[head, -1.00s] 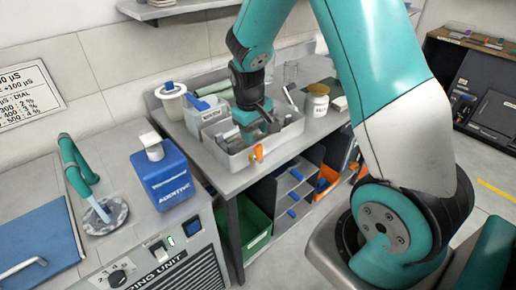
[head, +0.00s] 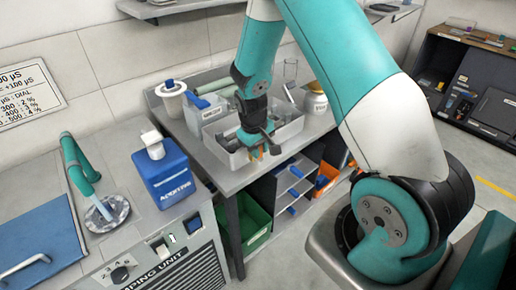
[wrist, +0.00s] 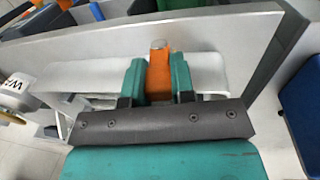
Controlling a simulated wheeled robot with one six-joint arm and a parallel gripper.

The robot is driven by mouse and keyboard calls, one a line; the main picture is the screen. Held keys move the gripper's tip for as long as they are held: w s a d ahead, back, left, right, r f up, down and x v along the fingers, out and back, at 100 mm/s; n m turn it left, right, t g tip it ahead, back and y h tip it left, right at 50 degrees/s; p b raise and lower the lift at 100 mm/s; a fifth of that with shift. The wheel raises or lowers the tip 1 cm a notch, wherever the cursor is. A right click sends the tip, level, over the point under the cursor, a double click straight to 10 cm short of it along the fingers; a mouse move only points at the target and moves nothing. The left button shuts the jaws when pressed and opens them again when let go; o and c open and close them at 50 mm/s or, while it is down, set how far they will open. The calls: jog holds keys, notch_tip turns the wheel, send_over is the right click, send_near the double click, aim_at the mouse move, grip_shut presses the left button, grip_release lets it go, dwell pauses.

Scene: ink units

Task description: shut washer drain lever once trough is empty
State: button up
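The grey washer trough (head: 236,157) sits on the bench near the middle of the head view. My gripper (head: 262,150) is at its front wall, pointing down. The orange drain lever (wrist: 159,72) shows in the wrist view between the two teal fingers of my gripper (wrist: 159,80). The fingers lie close against both sides of it, with no clear gap. In the head view the lever is mostly hidden by the fingers. My arm covers part of the trough's inside, and I cannot tell whether liquid is in it.
A blue additive jug (head: 165,182) and a teal tap (head: 78,165) stand on the left unit. A white pot (head: 172,98) and a labelled box (head: 205,112) are behind the trough, a jar (head: 316,103) to its right. A green bin (head: 253,222) is below the bench.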

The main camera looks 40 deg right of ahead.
jog(key=shift+d+y, duration=0.4)
jog(key=shift+y, duration=0.5)
grip_shut()
jog(key=o, duration=0.9)
grip_release()
jog(key=shift+r, duration=0.1)
notch_tip(320, 180, up, 17)
jog(key=b, duration=0.2)
jog(key=shift+r, duration=0.15)
